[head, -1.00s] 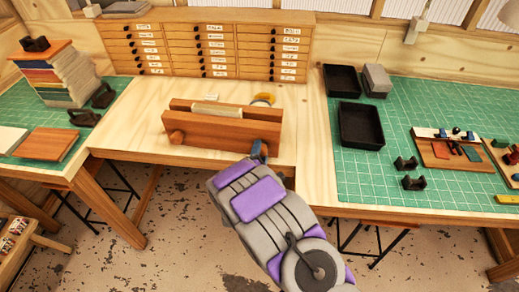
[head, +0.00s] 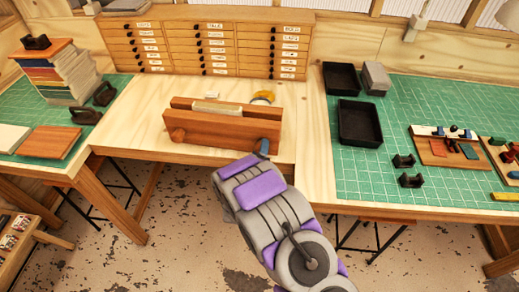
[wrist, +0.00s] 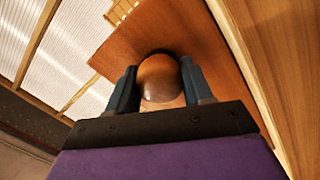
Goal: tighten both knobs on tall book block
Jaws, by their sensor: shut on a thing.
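A wooden press (head: 222,130) stands on the middle bench with a pale book block (head: 218,108) clamped between its boards. Its left round knob (head: 178,136) shows on the front face. My gripper (head: 262,148) is at the press's right front end and hides the right knob in the head view. In the wrist view, the brown round knob (wrist: 160,80) sits between the two blue-grey fingers of my gripper (wrist: 161,88), which are shut on it. The press's front board (wrist: 205,45) is right behind the knob.
A drawer cabinet (head: 208,45) stands behind the press. A yellow tape roll (head: 263,97) and a small white block (head: 212,95) lie between them. Black trays (head: 360,123) are on the right green mat; a book stack (head: 62,75) is at left.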

